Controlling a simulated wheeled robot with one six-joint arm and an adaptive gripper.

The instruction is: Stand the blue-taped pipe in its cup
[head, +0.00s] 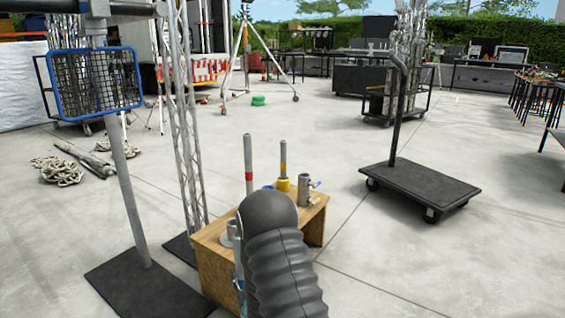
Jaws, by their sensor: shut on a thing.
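My own dark ribbed arm sleeve fills the bottom centre of the head view and hides my gripper. A slim grey upright piece with a bluish patch (239,284) shows at the sleeve's left edge. It may be the blue-taped pipe, but most of it is covered. A grey cup (227,236) stands on the left end of a wooden bench (213,262), partly behind this piece. I cannot tell whether the piece is in the cup or in front of it. A red-taped pipe (248,160) and a yellow-taped pipe (283,158) stand upright at the bench.
A grey metal coupler (304,190) stands on the bench's right end. A truss tower (186,130) and a blue-framed lamp stand (130,200) rise at left. A black flat trolley (420,187) is at right. Open concrete lies between.

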